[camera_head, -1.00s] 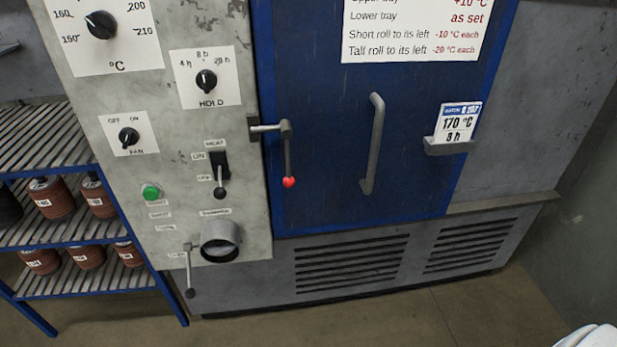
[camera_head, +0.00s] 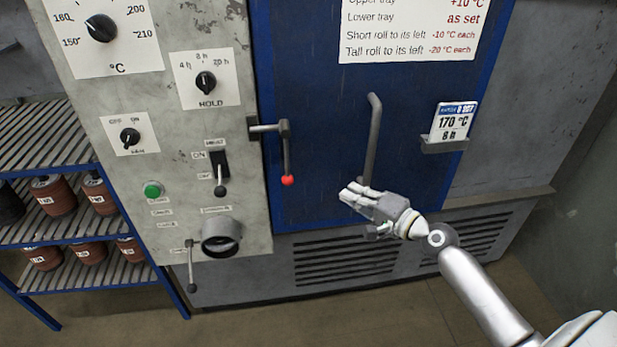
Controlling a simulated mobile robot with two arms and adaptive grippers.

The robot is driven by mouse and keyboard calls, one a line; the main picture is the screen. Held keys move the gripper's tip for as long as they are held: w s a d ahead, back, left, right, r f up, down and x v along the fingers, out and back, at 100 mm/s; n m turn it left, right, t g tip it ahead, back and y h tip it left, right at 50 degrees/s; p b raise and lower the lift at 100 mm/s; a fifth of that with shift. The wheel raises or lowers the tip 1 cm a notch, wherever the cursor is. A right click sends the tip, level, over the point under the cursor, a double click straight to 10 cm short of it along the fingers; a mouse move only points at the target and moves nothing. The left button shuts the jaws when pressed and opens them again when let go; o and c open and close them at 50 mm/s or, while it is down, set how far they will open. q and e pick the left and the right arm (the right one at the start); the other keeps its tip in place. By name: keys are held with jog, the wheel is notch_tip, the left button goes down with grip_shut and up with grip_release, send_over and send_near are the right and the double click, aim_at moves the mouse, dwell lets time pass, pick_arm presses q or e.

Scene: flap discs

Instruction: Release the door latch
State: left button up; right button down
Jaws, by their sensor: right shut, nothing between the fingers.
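The door latch (camera_head: 286,152) is a grey lever on the left edge of the blue door (camera_head: 325,130). Its arm hangs straight down and ends in a red knob (camera_head: 288,181). A vertical grey door handle (camera_head: 372,140) is to its right. My right gripper (camera_head: 348,192) is shut and empty, in front of the lower door, to the right of the red knob and apart from it. It overlaps the bottom end of the door handle in the picture; I cannot tell whether they touch. My left gripper is out of view.
The control panel (camera_head: 180,150) with dials, a heat switch and a green button stands left of the door. A small card holder (camera_head: 444,146) juts from the door at right. A lower lever (camera_head: 190,270) hangs at the panel's bottom. A blue rack (camera_head: 60,235) holds several rolls.

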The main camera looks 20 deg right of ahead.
jog(key=shift+r, duration=0.35)
jog(key=shift+s+a+f+p+x, duration=0.15)
jog(key=shift+a+p+x, duration=0.35)
jog(key=shift+x, duration=1.65)
jog(key=shift+s+a+p+x, duration=0.2)
jog(key=shift+a+p+x, duration=0.3)
jog(key=shift+x, duration=1.65)
jog(key=shift+s+a+f+p+x, duration=0.15)
jog(key=shift+a+p+x, duration=0.35)
jog(key=shift+x, duration=1.65)
jog(key=shift+d, duration=0.1)
